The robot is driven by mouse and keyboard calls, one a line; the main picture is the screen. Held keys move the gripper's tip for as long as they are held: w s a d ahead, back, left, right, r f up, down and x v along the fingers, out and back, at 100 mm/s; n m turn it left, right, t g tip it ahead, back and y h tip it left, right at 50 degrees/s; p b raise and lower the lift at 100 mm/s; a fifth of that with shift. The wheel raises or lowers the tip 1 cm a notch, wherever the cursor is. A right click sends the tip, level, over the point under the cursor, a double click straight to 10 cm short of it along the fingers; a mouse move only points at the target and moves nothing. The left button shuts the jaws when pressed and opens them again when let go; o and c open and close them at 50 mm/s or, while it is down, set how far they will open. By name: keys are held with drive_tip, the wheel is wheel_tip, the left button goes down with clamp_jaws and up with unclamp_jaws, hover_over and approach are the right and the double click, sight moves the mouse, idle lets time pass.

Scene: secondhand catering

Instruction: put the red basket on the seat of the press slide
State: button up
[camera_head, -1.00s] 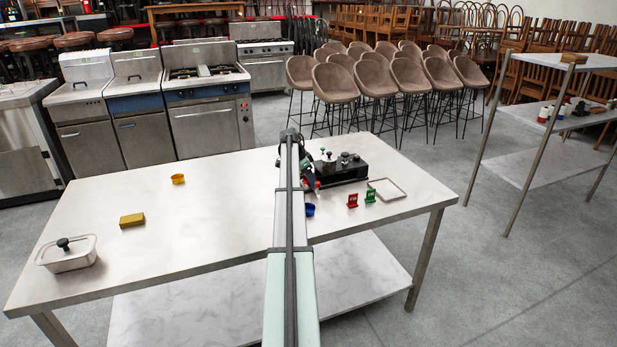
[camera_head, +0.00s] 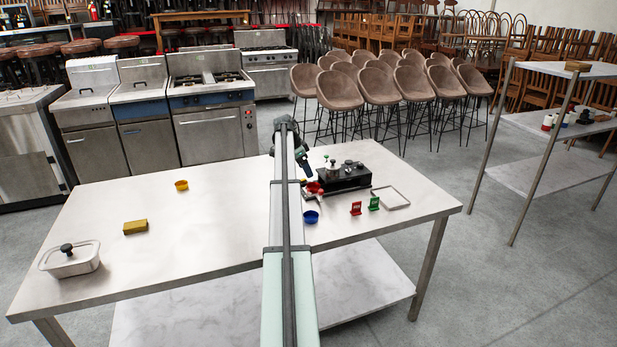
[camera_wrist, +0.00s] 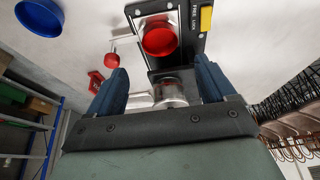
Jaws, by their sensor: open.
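The red basket (camera_wrist: 159,39), small and round, sits over a pale square plate on the black press (camera_wrist: 155,65) in the wrist view. It looks level; whether it is fully seated on the slide is too fine to tell. In the head view the red basket (camera_head: 314,187) is at the left end of the black press (camera_head: 343,178). My gripper (camera_wrist: 160,87) is open and empty, its two blue fingers apart from the basket. In the head view my gripper (camera_head: 304,168) is above and just behind the basket, partly hidden by my arm.
A blue basket (camera_head: 311,216) stands in front of the press and a yellow one (camera_head: 181,185) farther left. Red (camera_head: 356,208) and green (camera_head: 374,203) signs and a square frame (camera_head: 391,197) are at right.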

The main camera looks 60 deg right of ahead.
drive_tip(key=shift+v, duration=1.5)
